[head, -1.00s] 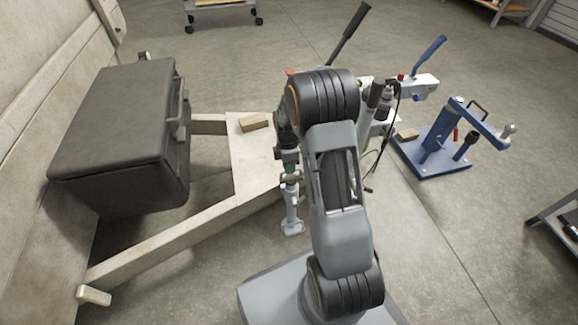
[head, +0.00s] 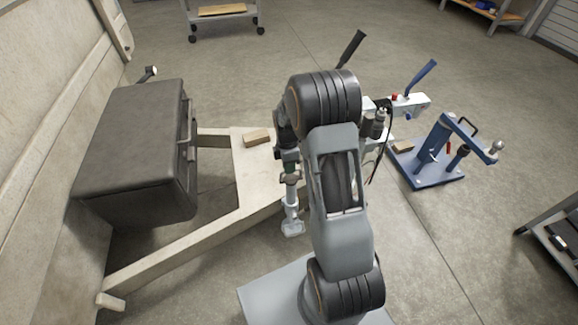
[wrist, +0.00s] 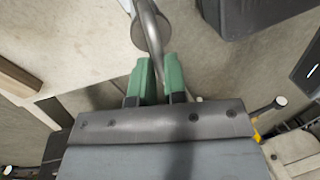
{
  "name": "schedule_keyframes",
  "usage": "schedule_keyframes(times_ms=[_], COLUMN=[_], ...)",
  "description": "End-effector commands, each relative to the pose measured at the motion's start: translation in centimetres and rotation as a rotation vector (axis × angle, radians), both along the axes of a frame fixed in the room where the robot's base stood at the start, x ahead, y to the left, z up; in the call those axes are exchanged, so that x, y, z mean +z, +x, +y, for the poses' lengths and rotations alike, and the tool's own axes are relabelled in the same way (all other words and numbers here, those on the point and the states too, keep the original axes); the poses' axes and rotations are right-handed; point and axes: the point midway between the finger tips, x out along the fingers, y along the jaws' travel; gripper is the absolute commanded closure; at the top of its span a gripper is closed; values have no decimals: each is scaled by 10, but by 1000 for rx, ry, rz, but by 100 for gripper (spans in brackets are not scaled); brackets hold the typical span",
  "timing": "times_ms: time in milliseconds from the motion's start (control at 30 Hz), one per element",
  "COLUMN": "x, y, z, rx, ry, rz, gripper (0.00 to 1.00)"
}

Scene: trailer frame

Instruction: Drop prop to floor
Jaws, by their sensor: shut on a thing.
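The prop (head: 292,212) is a silver metal leg with a flat foot, upright beside the beige trailer frame (head: 183,245) in the head view. My gripper (head: 290,168) is at its upper part, partly behind my arm. In the wrist view my gripper's green fingers (wrist: 157,78) are shut on a bent grey metal bar (wrist: 150,28), which appears to be the prop's handle. I cannot tell whether the foot touches the floor.
A dark box (head: 135,150) sits on the trailer frame at left, with a wood block (head: 257,137) on the frame's plate. A white hitch coupling with levers (head: 405,105) and a blue stand (head: 432,170) are at right. Open floor (head: 470,250) lies front right.

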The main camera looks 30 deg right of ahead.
Motion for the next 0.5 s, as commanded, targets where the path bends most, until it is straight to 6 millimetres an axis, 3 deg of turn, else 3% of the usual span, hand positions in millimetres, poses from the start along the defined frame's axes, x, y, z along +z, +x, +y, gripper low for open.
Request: schedule_keyframes(times_ms=[33, 67, 300, 500], x=[1, 1, 0, 0], y=[1, 1, 0, 0], z=[0, 0, 0, 0], rx=[2, 2, 1, 1], ry=[-1, -1, 0, 0], rz=[-2, -2, -1, -1], gripper=[100, 85, 62, 62])
